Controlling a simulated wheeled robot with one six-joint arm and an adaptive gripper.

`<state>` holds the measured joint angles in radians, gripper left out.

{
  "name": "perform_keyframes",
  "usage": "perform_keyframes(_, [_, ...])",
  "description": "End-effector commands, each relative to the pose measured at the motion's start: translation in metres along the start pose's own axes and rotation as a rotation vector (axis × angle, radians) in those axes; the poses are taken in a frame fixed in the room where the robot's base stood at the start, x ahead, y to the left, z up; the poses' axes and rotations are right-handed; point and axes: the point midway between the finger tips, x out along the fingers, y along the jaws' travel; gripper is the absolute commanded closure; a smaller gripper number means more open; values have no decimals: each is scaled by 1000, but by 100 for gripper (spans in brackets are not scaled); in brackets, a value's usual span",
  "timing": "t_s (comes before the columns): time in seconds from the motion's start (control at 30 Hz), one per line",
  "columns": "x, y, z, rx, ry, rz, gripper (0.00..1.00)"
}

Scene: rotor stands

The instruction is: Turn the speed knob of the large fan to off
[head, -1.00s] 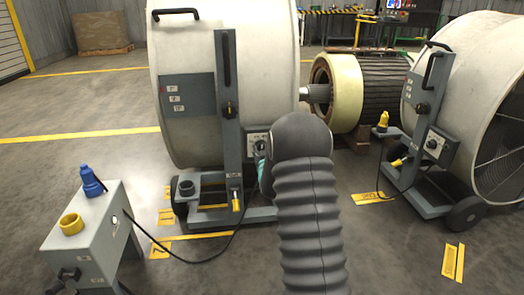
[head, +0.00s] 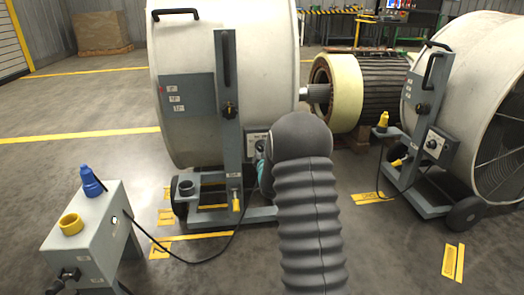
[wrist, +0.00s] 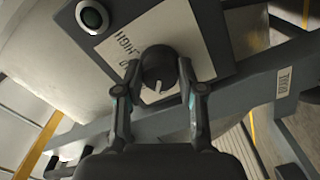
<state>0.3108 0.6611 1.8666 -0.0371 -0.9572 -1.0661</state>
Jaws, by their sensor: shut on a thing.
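The large fan (head: 225,75) is a big white drum on a grey wheeled stand at the centre left of the head view. Its control box (head: 253,141) is on the stand, partly behind my arm. In the wrist view the panel (wrist: 190,22) carries a round black speed knob (wrist: 156,60) with a white pointer mark. The mark points towards the bottom of the picture. The printed word HIGH is beside the knob; other lettering is partly hidden. My gripper (wrist: 158,75) has one finger on each side of the knob and is shut on it. In the head view my arm hides most of the gripper.
A second fan (head: 455,90) stands at the right. A grey stand with blue plug (head: 91,182) and yellow socket (head: 71,224) is at the left, with a black cable (head: 190,261) across the floor. A rotor (head: 375,90) lies behind.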

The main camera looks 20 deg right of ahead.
Motion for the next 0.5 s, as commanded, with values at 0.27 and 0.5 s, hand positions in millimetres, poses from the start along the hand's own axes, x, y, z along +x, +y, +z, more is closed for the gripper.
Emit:
perform_keyframes(0.27, [0,0,-1,-142,2,0,96])
perform_keyframes(0.5, [0,0,-1,-193,3,0,96])
